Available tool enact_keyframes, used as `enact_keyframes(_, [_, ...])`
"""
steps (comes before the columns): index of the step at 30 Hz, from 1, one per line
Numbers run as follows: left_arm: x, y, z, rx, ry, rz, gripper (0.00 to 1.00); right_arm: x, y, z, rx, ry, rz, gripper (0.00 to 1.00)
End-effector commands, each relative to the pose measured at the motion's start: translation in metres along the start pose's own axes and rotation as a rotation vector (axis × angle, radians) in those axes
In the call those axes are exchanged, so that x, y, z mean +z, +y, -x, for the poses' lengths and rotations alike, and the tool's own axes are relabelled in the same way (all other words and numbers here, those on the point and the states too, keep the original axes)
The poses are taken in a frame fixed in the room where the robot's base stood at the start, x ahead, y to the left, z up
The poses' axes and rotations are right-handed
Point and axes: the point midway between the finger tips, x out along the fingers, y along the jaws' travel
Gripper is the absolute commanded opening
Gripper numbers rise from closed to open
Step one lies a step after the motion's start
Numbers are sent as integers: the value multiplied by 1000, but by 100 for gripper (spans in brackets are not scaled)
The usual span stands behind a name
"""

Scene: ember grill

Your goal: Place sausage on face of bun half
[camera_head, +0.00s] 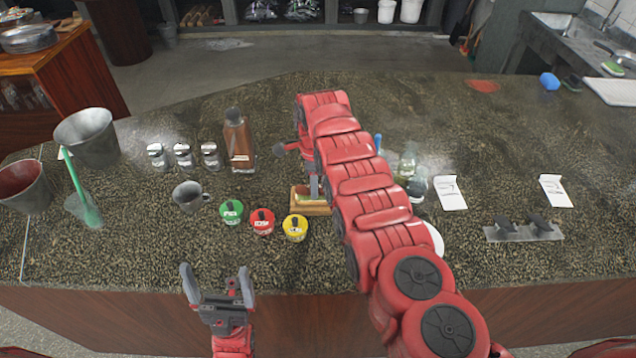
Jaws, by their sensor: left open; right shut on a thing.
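My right gripper (314,187) reaches down over a small wooden tray (318,211) in the middle of the counter, largely covered by my own red arm. A grey finger shows just above the tray. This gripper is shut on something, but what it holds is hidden. Something pale and greenish lies in the tray, too covered to tell whether it is the bun half. I cannot make out the sausage. My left gripper (218,286) is open and empty at the counter's front edge, apart from the objects.
Green (231,211), red (262,221) and yellow (295,228) lidded pots stand left of the tray. A metal mug (190,197), shakers (183,155) and a brown bottle (239,142) are behind. A white plate (437,240) shows partly right of my arm. The front left counter is clear.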

Motion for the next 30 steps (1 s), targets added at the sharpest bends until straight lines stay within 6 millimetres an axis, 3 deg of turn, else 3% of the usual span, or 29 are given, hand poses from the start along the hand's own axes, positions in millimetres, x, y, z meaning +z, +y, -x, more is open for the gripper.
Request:
enact_keyframes(4, [1, 0, 5, 0, 0, 0, 100, -1, 0, -5, 0, 0, -1, 0])
enact_keyframes(5, [1, 0, 5, 0, 0, 0, 100, -1, 0, -4, 0, 0, -1, 35])
enact_keyframes(10, [0, 0, 3, 0, 1, 0, 100, -1, 0, -3, 0, 0, -1, 63])
enact_keyframes(23, [0, 0, -2, 0, 1, 0, 100, 0, 0, 3, -1, 0, -1, 63])
enact_keyframes(30, [1, 0, 4, 0, 0, 0, 100, 0, -2, 38, -7, -1, -1, 63])
